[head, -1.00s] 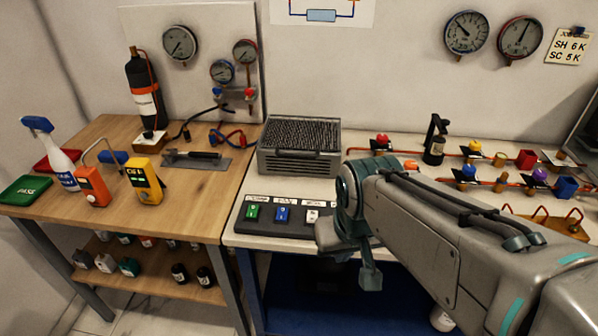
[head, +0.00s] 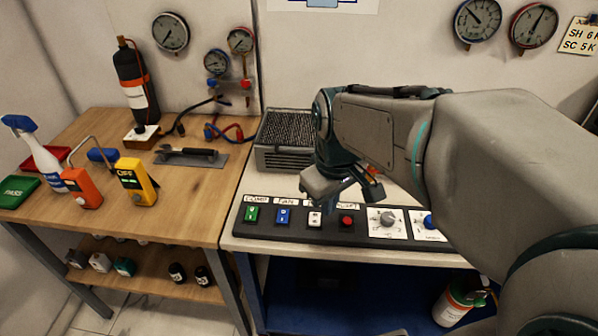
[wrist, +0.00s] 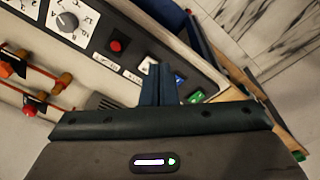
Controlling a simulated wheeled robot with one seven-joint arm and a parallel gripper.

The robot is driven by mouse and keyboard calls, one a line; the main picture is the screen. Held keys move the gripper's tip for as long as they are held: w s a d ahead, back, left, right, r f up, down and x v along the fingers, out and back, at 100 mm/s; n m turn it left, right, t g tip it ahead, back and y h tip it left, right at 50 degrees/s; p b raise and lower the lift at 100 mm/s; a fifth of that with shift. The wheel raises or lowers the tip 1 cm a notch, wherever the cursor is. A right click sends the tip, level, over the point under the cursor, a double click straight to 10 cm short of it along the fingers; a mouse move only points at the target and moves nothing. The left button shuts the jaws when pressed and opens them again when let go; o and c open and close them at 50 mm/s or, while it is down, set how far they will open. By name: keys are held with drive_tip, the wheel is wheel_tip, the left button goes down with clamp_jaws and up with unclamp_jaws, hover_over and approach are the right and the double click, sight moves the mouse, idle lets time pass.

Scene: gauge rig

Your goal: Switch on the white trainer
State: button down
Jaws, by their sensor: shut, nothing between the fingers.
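A dark control panel (head: 300,234) runs along the front edge of the white-topped bench. On it are a green rocker switch (head: 251,214), a blue one (head: 283,216) and a white one (head: 315,219), with labels above them too small to read surely. A red button (head: 347,221) is right of the white switch. My gripper (head: 338,190) is above and behind the white switch and red button, apart from them. In the wrist view its fingers (wrist: 160,83) are together and empty, over the panel between the red button (wrist: 116,45) and the blue switch (wrist: 179,79).
A grey dial (head: 387,219) and a blue knob (head: 430,221) are farther right on the panel. A grey grilled box (head: 282,150) stands behind it. The wooden table (head: 200,210) at left holds meters and a spray bottle. Red valves and pipes (wrist: 30,105) show in the wrist view.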

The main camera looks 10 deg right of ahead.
sight(314, 223)
drive_tip(key=w+n+g, duration=0.2)
drive_tip(key=w+n, duration=0.7)
drive_tip(key=w, duration=0.1)
drive_tip(key=shift+w+d+r+n+g, duration=0.25)
drive_tip(key=shift+d+n+g, duration=0.05)
drive_tip(key=shift+d+g, duration=0.1)
drive_tip(key=f, duration=0.4)
drive_tip(key=s+f, duration=0.1)
drive_tip(key=f, duration=0.9)
drive_tip(key=shift+s+a, duration=0.3)
drive_tip(key=shift+s, duration=0.05)
drive_tip(key=shift+a, duration=0.1)
